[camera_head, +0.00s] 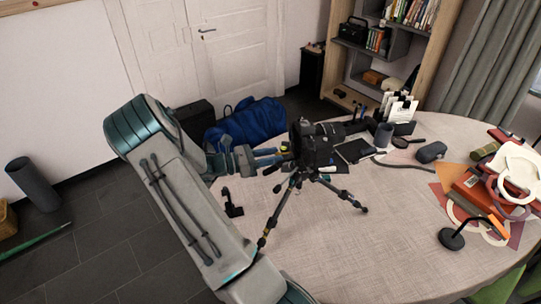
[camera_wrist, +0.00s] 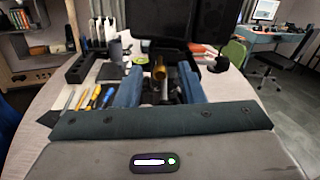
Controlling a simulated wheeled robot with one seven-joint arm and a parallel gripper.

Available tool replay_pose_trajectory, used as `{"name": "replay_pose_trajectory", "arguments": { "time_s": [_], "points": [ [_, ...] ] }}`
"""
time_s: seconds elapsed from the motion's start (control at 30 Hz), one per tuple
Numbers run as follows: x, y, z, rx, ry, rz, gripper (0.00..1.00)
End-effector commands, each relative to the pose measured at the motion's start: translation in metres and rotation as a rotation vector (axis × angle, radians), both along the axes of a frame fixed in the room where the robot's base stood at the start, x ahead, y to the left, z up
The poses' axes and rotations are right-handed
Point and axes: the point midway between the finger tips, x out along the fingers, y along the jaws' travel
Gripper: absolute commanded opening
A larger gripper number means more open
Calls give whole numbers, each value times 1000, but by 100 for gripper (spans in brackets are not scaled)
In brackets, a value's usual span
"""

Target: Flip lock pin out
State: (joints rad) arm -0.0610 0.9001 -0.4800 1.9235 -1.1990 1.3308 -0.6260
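A black camera (camera_head: 316,148) sits on a small tripod (camera_head: 283,209) that stands on the round table. My gripper (camera_head: 267,157) reaches in from the left, level with the tripod head and just beside it. In the wrist view the blue fingers of my gripper (camera_wrist: 158,88) are spread apart. A brass-coloured pin-like part (camera_wrist: 160,68) shows in the gap between them, under the dark camera body (camera_wrist: 162,22). I see space on both sides of this part, and cannot tell how far it lies beyond the fingertips. Which part is the lock pin is not clear.
The pale round table (camera_head: 401,228) has a black clamp-like item (camera_head: 232,204) near its left edge. Screwdrivers (camera_wrist: 94,98) lie left of my fingers in the wrist view. Papers and books (camera_head: 474,190) lie at the right, beside a small black stand (camera_head: 451,239). The table front is clear.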

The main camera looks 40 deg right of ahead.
Motion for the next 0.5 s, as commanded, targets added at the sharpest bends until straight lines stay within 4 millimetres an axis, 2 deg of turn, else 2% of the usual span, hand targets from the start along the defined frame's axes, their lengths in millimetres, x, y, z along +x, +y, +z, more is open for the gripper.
{"name": "replay_pose_trajectory", "arguments": {
  "time_s": [0.03,0.13,0.5],
  "points": [
    [0,0,0,0,0,0,27],
    [0,0,0,0,0,0,0],
    [5,10,0,1,0,0,0]
  ]
}}
